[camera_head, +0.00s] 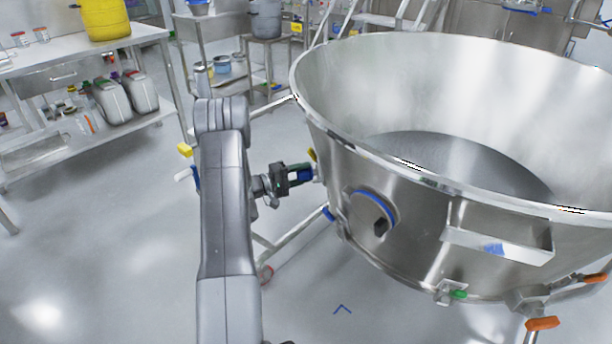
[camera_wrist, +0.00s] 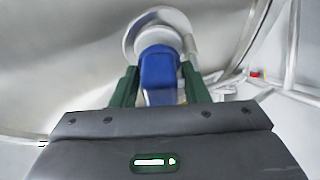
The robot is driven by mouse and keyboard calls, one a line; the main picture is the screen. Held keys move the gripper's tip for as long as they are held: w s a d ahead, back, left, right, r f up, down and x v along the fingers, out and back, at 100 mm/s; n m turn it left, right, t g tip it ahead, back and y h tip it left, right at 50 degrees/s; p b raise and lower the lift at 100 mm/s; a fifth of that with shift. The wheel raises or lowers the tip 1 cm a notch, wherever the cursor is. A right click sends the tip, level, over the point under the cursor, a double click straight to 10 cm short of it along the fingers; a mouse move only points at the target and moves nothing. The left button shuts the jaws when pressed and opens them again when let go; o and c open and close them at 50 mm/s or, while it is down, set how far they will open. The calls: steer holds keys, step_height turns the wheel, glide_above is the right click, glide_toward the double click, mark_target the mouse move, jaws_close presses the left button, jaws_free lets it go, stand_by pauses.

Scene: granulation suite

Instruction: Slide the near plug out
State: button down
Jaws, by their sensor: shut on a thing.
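The near plug is a blue block-shaped piece (camera_wrist: 158,72) in the wrist view, with a pale round collar behind it against the steel bowl wall. My gripper (camera_wrist: 157,85) has its two green fingers on either side of the blue piece, shut on it. In the head view my gripper (camera_head: 300,174) reaches from the arm to the left side of the large steel bowl (camera_head: 400,190), with the blue plug (camera_head: 305,174) between the fingers. How far the plug sits in the wall is hidden.
A round blue-ringed fitting with a dark knob (camera_head: 378,214) is on the bowl's front, right of my gripper. A box-shaped handle (camera_head: 497,240) and orange-handled clamps (camera_head: 542,323) are farther right. A steel bench (camera_head: 70,55) stands at the left. Floor at the lower left is clear.

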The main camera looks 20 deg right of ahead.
steer(key=c, duration=2.2)
jaws_free()
steer(key=shift+w+a+f+b, duration=0.15)
steer(key=shift+a+b, duration=0.1)
steer(key=shift+a, duration=0.25)
steer(key=shift+w+a+r+b, duration=0.1)
steer(key=shift+w+a+b, duration=0.1)
steer(key=shift+a, duration=0.25)
steer(key=c, duration=1.1)
jaws_free()
steer(key=shift+a, duration=0.15)
steer(key=shift+a, duration=0.15)
steer(key=a+p, duration=0.1)
steer(key=a, duration=1.2)
steer(key=shift+a, duration=0.3)
steer(key=shift+d, duration=0.1)
